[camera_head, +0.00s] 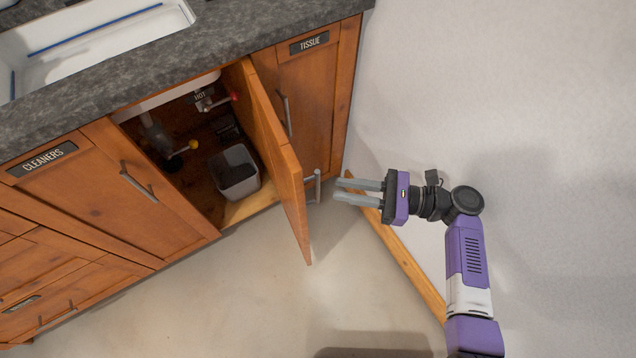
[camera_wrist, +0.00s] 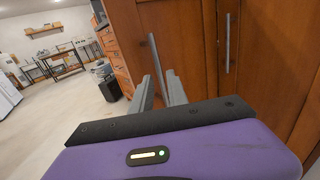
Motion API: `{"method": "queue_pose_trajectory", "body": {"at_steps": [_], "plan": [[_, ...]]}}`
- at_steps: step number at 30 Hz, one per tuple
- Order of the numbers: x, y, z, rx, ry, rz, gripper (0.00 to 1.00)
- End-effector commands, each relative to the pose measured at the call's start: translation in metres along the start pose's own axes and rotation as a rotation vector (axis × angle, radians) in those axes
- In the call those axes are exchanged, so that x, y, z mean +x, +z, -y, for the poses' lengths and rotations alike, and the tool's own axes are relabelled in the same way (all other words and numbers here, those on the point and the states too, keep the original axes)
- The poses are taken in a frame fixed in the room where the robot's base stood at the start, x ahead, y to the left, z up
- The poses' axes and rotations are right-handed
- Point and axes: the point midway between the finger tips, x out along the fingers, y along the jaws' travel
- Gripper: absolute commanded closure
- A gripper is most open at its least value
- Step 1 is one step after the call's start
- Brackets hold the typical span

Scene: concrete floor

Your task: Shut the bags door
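A wooden cabinet door (camera_head: 280,165) under the sink stands wide open, swung out toward the room. Its label does not show, so I cannot read whether it says bags. Its metal handle (camera_head: 316,186) is on the outer face, near the free edge. My gripper (camera_head: 338,190) is to the right of this handle, fingers pointing at it, a short gap away. The two fingers are apart with nothing between them. In the wrist view, the door (camera_wrist: 185,45) and its handle (camera_wrist: 156,62) are just beyond my fingertips (camera_wrist: 159,76).
The open cabinet (camera_head: 215,130) holds a grey bin (camera_head: 237,168) and pipes. The closed TISSUE door (camera_head: 308,100) is right of it, the CLEANERS door (camera_head: 110,175) left. A white wall (camera_head: 480,90) with a wooden baseboard (camera_head: 415,270) is close to my arm. The floor (camera_head: 240,290) in front is clear.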

Motion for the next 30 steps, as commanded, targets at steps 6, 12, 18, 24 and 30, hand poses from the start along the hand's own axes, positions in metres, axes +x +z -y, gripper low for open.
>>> {"method": "queue_pose_trajectory", "body": {"at_steps": [6,12,18,24,30], "plan": [[0.035,-0.001,-0.001,-0.001,0.002,-0.002,0.80],[0.059,-0.001,-0.001,-0.001,-0.001,-0.002,0.80],[0.067,-0.001,0.000,-0.001,-0.002,-0.003,0.80],[0.067,-0.001,0.000,-0.001,-0.002,-0.003,0.80],[0.067,-0.001,0.000,-0.002,-0.003,-0.003,1.00]]}}
